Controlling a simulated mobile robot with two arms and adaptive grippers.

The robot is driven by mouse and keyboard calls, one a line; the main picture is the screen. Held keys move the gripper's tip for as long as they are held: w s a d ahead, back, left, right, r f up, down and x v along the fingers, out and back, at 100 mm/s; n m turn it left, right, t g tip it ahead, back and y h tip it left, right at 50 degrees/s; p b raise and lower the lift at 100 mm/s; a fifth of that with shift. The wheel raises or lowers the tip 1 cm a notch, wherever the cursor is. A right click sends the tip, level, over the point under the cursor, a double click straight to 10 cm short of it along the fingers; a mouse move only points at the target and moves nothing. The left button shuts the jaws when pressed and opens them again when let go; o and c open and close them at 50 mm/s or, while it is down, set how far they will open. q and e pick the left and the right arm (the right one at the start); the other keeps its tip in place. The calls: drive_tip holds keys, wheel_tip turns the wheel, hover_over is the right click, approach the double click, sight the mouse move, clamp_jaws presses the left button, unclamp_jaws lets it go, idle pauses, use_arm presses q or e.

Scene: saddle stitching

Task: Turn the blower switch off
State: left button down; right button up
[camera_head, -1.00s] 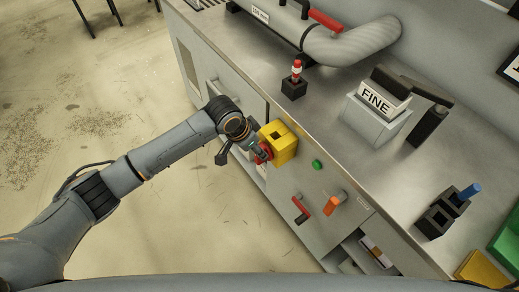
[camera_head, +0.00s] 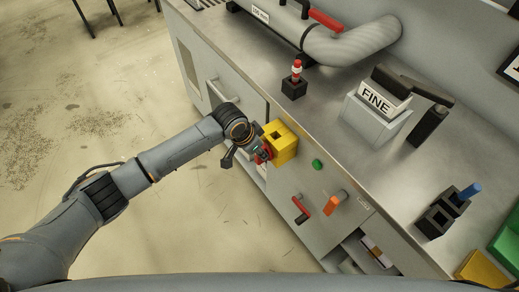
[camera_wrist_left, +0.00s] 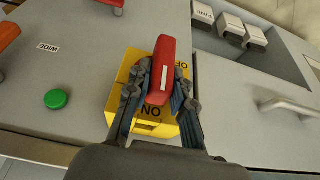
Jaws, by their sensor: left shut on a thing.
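The blower switch is a yellow box (camera_head: 286,149) on the cabinet's front panel, with a red handle (camera_wrist_left: 162,62). In the left wrist view the yellow box (camera_wrist_left: 122,80) bears an "ON" label at the bottom and a partly covered "OFF" label at the upper right. The red handle stands nearly upright in that view, its top leaning slightly right, with a white mark on it. My left gripper (camera_head: 261,155) is at the switch. Its fingers (camera_wrist_left: 160,95) are shut on the red handle from both sides. My right gripper is not in view.
A green button (camera_head: 317,164), a red lever (camera_head: 300,210) and an orange lever (camera_head: 335,204) sit on the same panel. A grey drawer handle (camera_wrist_left: 289,107) is near the gripper.

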use_arm(q)
drive_tip(key=shift+w+a+g+h, duration=0.15)
drive_tip(key=shift+g+h, duration=0.25)
drive_tip(key=shift+g, duration=0.2)
drive_tip(key=shift+w+f+n+g+h+b, duration=0.15)
drive_tip(key=shift+n+g+h+b, duration=0.2)
drive_tip(key=shift+g, duration=0.25)
drive_tip(key=g+b, duration=0.1)
drive_tip(key=g+h+b, duration=0.1)
drive_tip(key=b, duration=0.1)
drive_tip(key=g+h+b, duration=0.1)
drive_tip(key=shift+w+a+f+n+h+b, duration=0.1)
drive_tip(key=shift+w+a+n+h+b, duration=0.15)
drive_tip(key=shift+w+n+b, duration=0.1)
drive_tip(key=c, duration=1.2)
unclamp_jaws()
